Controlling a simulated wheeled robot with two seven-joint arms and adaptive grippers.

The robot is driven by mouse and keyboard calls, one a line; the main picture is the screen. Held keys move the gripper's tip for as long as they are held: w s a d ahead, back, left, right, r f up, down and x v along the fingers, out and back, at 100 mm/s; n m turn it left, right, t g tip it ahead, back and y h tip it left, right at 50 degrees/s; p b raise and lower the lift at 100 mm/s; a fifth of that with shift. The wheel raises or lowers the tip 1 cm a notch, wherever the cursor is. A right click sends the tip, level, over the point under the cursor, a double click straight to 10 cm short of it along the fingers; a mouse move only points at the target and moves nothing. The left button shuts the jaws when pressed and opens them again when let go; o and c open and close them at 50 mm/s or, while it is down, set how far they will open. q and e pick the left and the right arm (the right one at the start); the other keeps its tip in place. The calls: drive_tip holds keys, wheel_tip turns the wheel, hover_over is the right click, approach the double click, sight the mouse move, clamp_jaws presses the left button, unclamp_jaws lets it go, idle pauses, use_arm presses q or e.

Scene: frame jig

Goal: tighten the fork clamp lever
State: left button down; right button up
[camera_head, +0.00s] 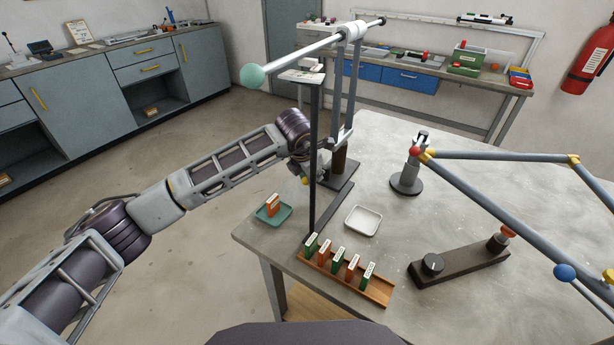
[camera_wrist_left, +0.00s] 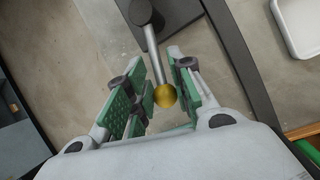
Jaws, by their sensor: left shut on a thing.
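The lever (camera_wrist_left: 155,62) is a grey rod with a yellow ball knob (camera_wrist_left: 165,95), running from a dark round hub (camera_wrist_left: 140,12) at the top of the left wrist view. My left gripper (camera_wrist_left: 155,92) has its green-padded fingers on either side of the lever near the knob and is shut on it. In the head view my left gripper (camera_head: 302,172) is low behind the thin dark upright, beside the jig post's foot, and mostly hidden. The yellow knob (camera_head: 304,181) just shows there. My right gripper is not in view.
The thin dark upright (camera_head: 315,150) stands in front of my left wrist. A teal tray (camera_head: 286,216), a white tray (camera_head: 350,220) and a wooden rack (camera_head: 378,293) of labelled blocks lie nearby. A blue-grey tube frame (camera_head: 480,205) spans the table's right side.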

use_arm(q)
drive_tip(key=shift+s+d+n+y+b, duration=0.3)
drive_tip(key=shift+s+d+n+b, duration=0.15)
drive_tip(key=shift+n, duration=0.35)
drive_tip(key=shift+s+d+n+b, duration=0.1)
drive_tip(key=shift+d+n+b, duration=0.2)
drive_tip(key=shift+n, duration=0.2)
drive_tip(key=shift+y, duration=0.3)
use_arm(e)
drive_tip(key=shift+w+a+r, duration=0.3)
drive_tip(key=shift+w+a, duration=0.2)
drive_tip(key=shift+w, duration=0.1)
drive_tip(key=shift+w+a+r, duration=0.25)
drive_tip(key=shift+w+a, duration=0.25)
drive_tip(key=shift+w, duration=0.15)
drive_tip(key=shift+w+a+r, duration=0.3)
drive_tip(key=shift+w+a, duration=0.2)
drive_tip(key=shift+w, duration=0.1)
